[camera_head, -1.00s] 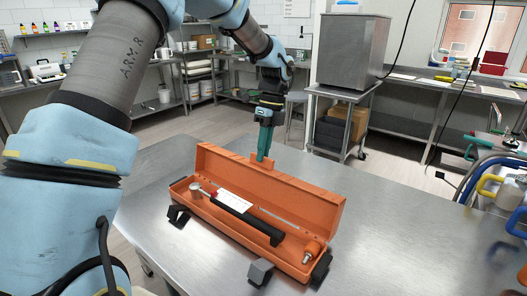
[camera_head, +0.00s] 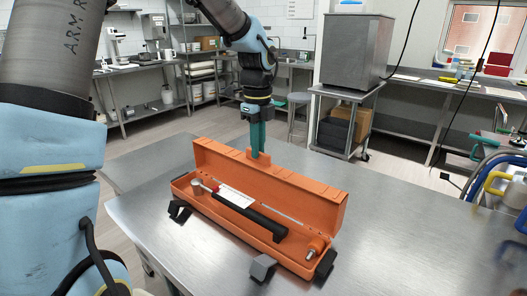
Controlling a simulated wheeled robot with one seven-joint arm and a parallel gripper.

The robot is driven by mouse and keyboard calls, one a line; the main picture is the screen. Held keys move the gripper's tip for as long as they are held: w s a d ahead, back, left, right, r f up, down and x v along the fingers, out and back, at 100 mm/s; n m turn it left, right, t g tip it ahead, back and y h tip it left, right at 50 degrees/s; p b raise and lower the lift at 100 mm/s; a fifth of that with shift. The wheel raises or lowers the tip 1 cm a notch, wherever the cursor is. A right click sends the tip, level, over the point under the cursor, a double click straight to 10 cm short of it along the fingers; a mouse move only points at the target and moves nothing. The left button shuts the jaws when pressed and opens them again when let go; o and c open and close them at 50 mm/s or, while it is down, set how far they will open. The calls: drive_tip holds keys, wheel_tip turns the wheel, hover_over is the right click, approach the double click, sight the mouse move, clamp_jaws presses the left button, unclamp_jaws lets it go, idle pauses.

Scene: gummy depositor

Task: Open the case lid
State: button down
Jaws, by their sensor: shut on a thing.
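The orange case (camera_head: 256,241) lies on the metal table with its lid (camera_head: 290,190) standing up along the far side. Inside are a long black-handled tool (camera_head: 250,214), a white paper (camera_head: 236,197) and a small orange-capped piece (camera_head: 316,246). My gripper (camera_head: 258,151) points down behind the lid. Its green fingers are at the lid's top edge, shut on an orange tab (camera_head: 258,157) there. The fingertips are partly hidden by the lid.
Dark brackets (camera_head: 262,268) sit at the case's front side. The metal table (camera_head: 400,235) is clear to the right. A blue-framed cart (camera_head: 497,190) stands at the right edge. A steel box on a wheeled stand (camera_head: 350,70) stands behind.

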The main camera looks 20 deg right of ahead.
drive_tip(key=shift+s+a+r+t+h, duration=0.15)
drive_tip(key=shift+s+a+t+h, duration=0.35)
drive_tip(key=shift+a+h, duration=0.3)
drive_tip(key=c, duration=0.9)
unclamp_jaws()
drive_tip(key=r, duration=0.3)
drive_tip(key=r+b, duration=0.1)
drive_tip(key=r, duration=0.3)
drive_tip(key=a+r+b, duration=0.1)
drive_tip(key=r, duration=0.2)
drive_tip(key=shift+s+a+r, duration=0.1)
drive_tip(key=shift+s+r, duration=0.2)
drive_tip(key=shift+r, duration=0.1)
